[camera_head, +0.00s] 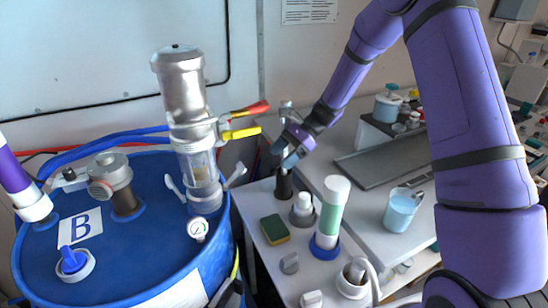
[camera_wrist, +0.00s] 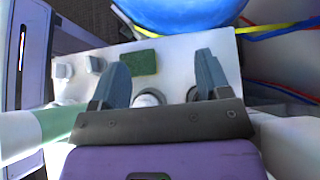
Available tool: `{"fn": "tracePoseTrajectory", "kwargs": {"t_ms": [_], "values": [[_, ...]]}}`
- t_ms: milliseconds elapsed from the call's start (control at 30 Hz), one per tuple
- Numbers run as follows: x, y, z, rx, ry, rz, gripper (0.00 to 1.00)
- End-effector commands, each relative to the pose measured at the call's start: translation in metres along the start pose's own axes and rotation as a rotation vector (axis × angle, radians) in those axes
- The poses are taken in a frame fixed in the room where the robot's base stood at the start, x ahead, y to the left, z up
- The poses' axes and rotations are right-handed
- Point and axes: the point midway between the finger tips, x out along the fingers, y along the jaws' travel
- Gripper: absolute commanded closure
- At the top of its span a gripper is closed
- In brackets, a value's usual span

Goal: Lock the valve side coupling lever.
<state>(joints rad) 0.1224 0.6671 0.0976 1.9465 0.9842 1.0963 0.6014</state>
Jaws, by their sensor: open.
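The proportioner (camera_head: 190,110), a silver cylinder over a clear section, stands upright on the blue drum (camera_head: 130,250). Two pale coupling levers stick out from its base, a left lever (camera_head: 173,187) and a right lever (camera_head: 237,175). I cannot tell which is the valve side one, or whether either is locked. A red handle (camera_head: 252,109) and a yellow handle (camera_head: 241,133) point right from its middle. My gripper (camera_head: 287,156) is open and empty, above the side bench and right of the levers. In the wrist view my gripper (camera_wrist: 162,62) faces down; the levers are not visible there.
The side bench (camera_head: 258,206) holds a green sponge (camera_head: 274,229), a green-and-white bottle (camera_head: 331,212), a dark cylinder (camera_head: 284,184) beneath my gripper and small grey knobs. A gauge (camera_head: 198,228) and a valve fitting (camera_head: 111,172) are on the drum. A blue cup (camera_head: 401,210) stands right.

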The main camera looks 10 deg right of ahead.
Motion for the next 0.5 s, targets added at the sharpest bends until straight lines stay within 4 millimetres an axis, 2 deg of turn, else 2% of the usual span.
{"fn": "tracePoseTrajectory", "kwargs": {"t_ms": [233, 267, 500], "values": [[-0.001, 0.0, -0.001, 0.0, 0.0, 0.0, 0.3], [-0.001, 0.0, -0.001, 0.0, 0.0, 0.0, 0.32], [0.003, 0.002, -0.011, 0.011, -0.079, 0.018, 0.87]]}}
